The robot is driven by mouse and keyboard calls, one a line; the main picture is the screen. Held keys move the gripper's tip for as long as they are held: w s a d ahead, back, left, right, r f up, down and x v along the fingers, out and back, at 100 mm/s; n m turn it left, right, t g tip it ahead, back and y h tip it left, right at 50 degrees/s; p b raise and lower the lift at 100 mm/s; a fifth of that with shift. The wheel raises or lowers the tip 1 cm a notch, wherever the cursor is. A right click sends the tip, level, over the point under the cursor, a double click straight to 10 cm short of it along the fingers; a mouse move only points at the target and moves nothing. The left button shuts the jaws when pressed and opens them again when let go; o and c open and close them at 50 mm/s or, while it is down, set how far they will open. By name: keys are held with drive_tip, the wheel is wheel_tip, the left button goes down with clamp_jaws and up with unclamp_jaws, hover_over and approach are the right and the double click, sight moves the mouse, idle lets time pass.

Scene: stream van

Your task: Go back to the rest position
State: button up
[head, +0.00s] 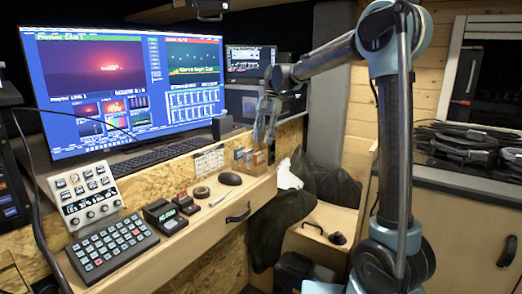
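My arm rises on the right and reaches left across the upper middle of the head view. My gripper (264,137) hangs from its end, pointing down near the back of the wooden desk (240,200). It appears above and behind a group of small coloured boxes (250,160). I see no object in it, but the fingers are small and dark here, so I cannot tell whether they are open or shut.
A large monitor (125,78) and a smaller one (250,63) stand behind the desk. A keypad (110,244), a control panel (86,194) and a mouse (230,178) lie on it. Dark bags (328,190) sit beside it. A cabinet (470,225) with coiled cables (463,140) stands right.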

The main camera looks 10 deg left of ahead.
drive_tip(key=a+v, duration=0.1)
drive_tip(key=v, duration=0.3)
drive_tip(key=s+d+m+t, duration=0.1)
drive_tip(key=s+d+m, duration=0.1)
drive_tip(key=d+m, duration=0.35)
drive_tip(key=s+d+m+t, duration=0.1)
drive_tip(key=s+d+m, duration=0.15)
drive_tip(key=d, duration=0.65)
drive_tip(key=s+d+f+m+t, duration=0.1)
drive_tip(key=s+d+f+m, duration=0.5)
drive_tip(key=d, duration=0.3)
drive_tip(key=s+d+f+m+t, duration=0.2)
drive_tip(key=s+d+f+m, duration=0.4)
drive_tip(key=s+d+m, duration=0.2)
drive_tip(key=shift+s+d+f+m+h, duration=0.35)
drive_tip(key=shift+d+m, duration=0.15)
drive_tip(key=shift+d, duration=0.55)
drive_tip(key=s+d+f+m, duration=0.2)
drive_tip(key=f, duration=0.1)
drive_tip(key=s+d+f+m+t, duration=0.1)
drive_tip(key=s+d+f+m, duration=0.1)
drive_tip(key=s+f+m, duration=0.1)
drive_tip(key=s+d+f+m+h, duration=0.1)
drive_tip(key=s+d+f+m, duration=0.1)
drive_tip(key=f, duration=0.3)
drive_tip(key=shift+s+d+m, duration=0.1)
drive_tip(key=shift+s+m, duration=0.35)
drive_tip(key=shift+m, duration=0.05)
drive_tip(key=shift+c, duration=0.2)
drive_tip(key=shift+s+d+f, duration=0.1)
